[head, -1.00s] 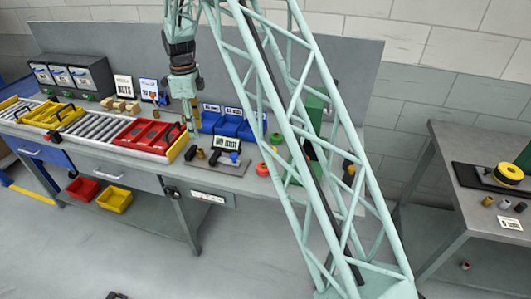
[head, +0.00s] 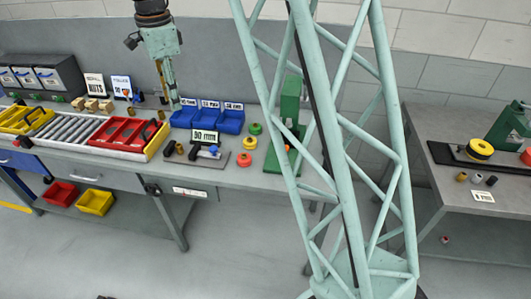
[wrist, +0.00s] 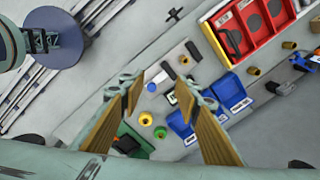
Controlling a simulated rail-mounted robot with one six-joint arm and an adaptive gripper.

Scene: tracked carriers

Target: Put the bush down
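My gripper (head: 174,104) hangs above the bench in the head view, near the blue bins. In the wrist view its two wooden-looking fingers (wrist: 158,90) are spread with a clear gap, and I see nothing held between them. Another brass piece (wrist: 253,70) lies between the blue bins and red tray. On the right table stand a brass bush (head: 461,177), a grey one (head: 477,179) and a dark one (head: 491,181).
A red tray (head: 120,132) and blue bins (head: 231,122) flank the gripper. A "90 mm" sign (head: 205,137) stands behind the fixture. Green, yellow and red knobs (head: 244,160) sit near a green press (head: 290,105). A small piece (head: 445,239) lies below the right table.

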